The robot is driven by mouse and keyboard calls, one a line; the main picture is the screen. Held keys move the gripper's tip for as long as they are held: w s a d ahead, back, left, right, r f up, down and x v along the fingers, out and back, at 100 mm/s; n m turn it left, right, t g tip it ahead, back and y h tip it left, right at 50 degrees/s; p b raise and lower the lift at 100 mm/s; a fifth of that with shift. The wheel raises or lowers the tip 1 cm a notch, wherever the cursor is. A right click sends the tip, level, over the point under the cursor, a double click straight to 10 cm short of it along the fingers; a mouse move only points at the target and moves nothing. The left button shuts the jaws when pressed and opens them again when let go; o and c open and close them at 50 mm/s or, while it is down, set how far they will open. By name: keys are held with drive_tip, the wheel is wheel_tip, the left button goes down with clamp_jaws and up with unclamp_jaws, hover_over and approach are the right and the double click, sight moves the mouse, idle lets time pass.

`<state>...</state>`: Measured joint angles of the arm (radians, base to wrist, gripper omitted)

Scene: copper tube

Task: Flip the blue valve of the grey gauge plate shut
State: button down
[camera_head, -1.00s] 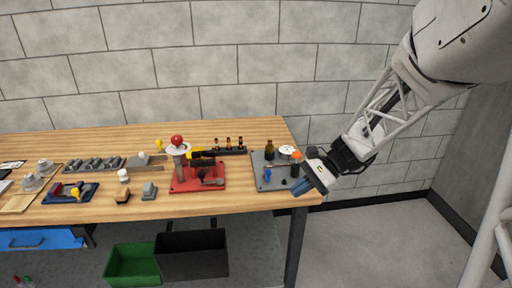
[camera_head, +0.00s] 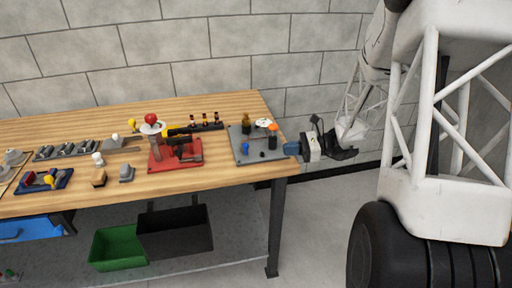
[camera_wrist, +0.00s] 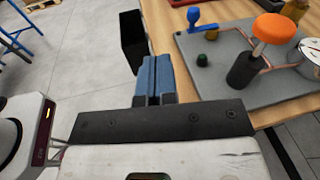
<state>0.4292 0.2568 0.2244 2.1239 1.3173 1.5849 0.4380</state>
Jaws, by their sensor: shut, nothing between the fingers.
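The grey gauge plate (camera_head: 240,155) lies at the right end of the wooden table. It also shows in the wrist view (camera_wrist: 228,90). Its blue valve (camera_wrist: 196,20) stands near the plate's far left corner in the wrist view, with a handle lying sideways; in the head view the valve (camera_head: 245,148) is a small blue shape. A copper tube (camera_wrist: 246,42) runs from near the valve. My gripper (camera_head: 290,148) is shut and empty, with blue fingers (camera_wrist: 154,66). It is at the plate's right edge in the head view, apart from the valve.
An orange-topped black post (camera_wrist: 258,46), a white gauge (camera_wrist: 312,50) and a dark green knob (camera_wrist: 201,60) stand on the plate. A red plate (camera_head: 180,158) with a red-topped post stands left of it. The table's edge is beside my gripper.

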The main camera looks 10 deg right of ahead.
sight(245, 145)
drive_tip(key=shift+w+d+f+m+t+y, duration=0.25)
drive_tip(key=shift+w+d+f+m+t, duration=0.4)
drive_tip(key=shift+d, duration=0.25)
drive_tip(key=shift+w+d+f+m+t+y, duration=0.25)
drive_tip(key=shift+w+d+f+m+t, duration=0.2)
drive_tip(key=shift+w+d+f, duration=0.3)
drive_tip(key=shift+r, duration=0.1)
drive_tip(key=shift+x, duration=6.9)
